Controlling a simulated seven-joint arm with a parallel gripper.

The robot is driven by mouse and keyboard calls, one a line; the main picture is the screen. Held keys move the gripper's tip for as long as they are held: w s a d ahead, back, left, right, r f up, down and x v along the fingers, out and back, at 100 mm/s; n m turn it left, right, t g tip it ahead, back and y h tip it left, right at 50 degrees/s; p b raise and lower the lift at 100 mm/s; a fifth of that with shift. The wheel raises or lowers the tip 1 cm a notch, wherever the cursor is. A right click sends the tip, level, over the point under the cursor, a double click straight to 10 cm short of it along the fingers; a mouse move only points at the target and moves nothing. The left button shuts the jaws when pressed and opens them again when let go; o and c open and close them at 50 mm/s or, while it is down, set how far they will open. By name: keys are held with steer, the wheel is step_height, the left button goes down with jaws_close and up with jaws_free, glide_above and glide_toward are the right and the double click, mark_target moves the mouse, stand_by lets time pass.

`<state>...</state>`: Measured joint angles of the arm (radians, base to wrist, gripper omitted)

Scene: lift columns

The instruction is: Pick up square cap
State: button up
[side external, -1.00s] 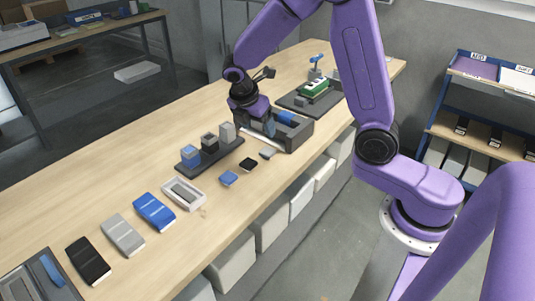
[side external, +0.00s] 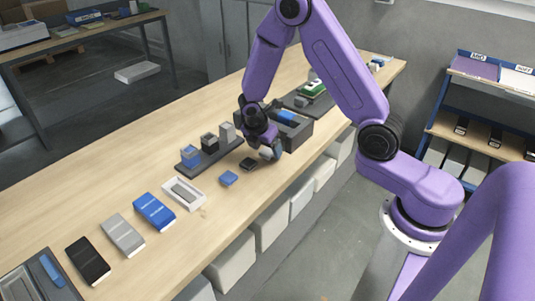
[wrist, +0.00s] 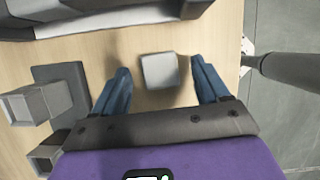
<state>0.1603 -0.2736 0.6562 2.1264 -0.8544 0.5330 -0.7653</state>
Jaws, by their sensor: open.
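A small grey square cap (wrist: 160,70) lies on the wooden table, between the two blue fingertips of my gripper (wrist: 161,66) in the wrist view. There is a gap on each side of it, and the gripper is open. A black cap (side external: 248,164) and a blue cap (side external: 229,178) lie in a row to the lower left. A dark base carries a blue column (side external: 190,155), a black column (side external: 209,142) and a grey column (side external: 227,132).
A dark grey bin (side external: 296,138) with a blue item inside stands just behind my gripper. A white tray (side external: 197,198) and blue (side external: 154,211), grey (side external: 123,235) and black (side external: 88,261) flat packs lie toward the near left.

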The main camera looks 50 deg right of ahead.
steer(key=shift+d+f, duration=0.15)
steer(key=shift+f, duration=0.2)
steer(key=c, duration=1.1)
steer(key=shift+r, duration=0.15)
